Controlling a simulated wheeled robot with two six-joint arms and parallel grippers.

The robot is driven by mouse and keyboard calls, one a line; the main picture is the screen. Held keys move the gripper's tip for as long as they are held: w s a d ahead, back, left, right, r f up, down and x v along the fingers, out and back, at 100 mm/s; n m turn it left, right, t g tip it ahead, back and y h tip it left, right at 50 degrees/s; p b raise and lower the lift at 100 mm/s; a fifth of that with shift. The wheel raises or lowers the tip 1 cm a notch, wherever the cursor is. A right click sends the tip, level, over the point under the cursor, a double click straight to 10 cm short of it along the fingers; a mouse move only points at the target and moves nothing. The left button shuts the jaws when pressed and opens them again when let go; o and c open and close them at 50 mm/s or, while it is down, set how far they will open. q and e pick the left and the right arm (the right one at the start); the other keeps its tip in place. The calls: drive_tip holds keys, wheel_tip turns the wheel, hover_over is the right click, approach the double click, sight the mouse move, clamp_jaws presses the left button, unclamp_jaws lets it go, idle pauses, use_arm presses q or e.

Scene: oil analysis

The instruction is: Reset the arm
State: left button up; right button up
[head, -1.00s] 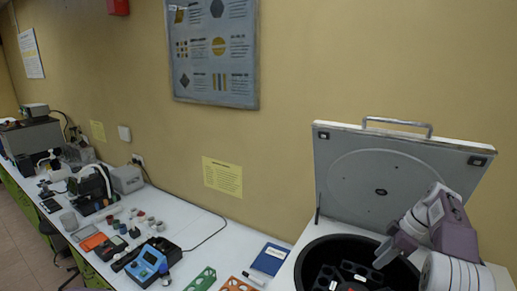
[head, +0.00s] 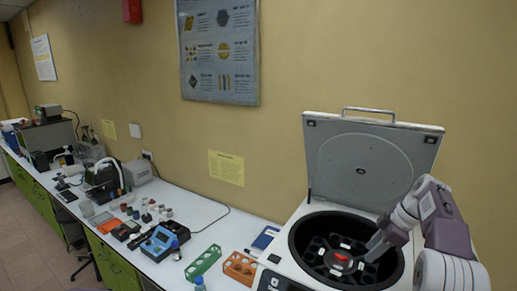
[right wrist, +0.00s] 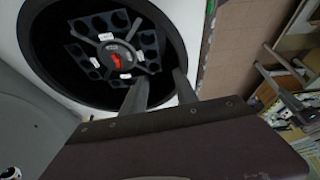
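My right arm comes in from the right in the head view. Its right gripper (head: 374,247) is over the right part of the open centrifuge (head: 290,268). In the right wrist view the two fingers of the right gripper (right wrist: 160,84) stand apart with nothing between them, in front of the bowl's near rim. The centrifuge's dark rotor (head: 322,256) has a red centre and several round holes; it also shows in the right wrist view (right wrist: 88,42). The lid (head: 368,165) stands raised at the back. My left gripper is in neither view.
A green rack (head: 203,262) and an orange rack (head: 240,267) stand left of the centrifuge, with a blue booklet (head: 264,238) behind them. A blue instrument (head: 160,243) and other lab items line the white bench (head: 205,215) farther left. The wall is behind.

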drive_tip(key=a+f+n+g+b, duration=0.1)
drive_tip(key=a+f+b, duration=0.15)
drive_tip(key=a, duration=0.25)
drive_tip(key=a+f+n+b, duration=0.1)
drive_tip(key=a+f+b, duration=0.15)
drive_tip(key=a, duration=0.25)
drive_tip(key=s+a+f+m+g+b, duration=0.1)
drive_tip(key=s+a+f+b, duration=0.5)
drive_tip(key=s+f, duration=0.1)
use_arm(q)
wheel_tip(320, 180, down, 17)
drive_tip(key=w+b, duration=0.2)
drive_tip(key=b, duration=0.2)
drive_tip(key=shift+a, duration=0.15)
use_arm(e)
drive_tip(key=s+f+m+h, duration=0.3)
drive_tip(key=s+f+m, duration=1.1)
drive_tip(key=f, duration=0.4)
drive_tip(key=shift+s+a+f+t+h, duration=0.2)
drive_tip(key=shift+s+t+h, duration=0.1)
drive_tip(key=shift+s, duration=0.45)
drive_tip(key=shift+s+d, duration=0.1)
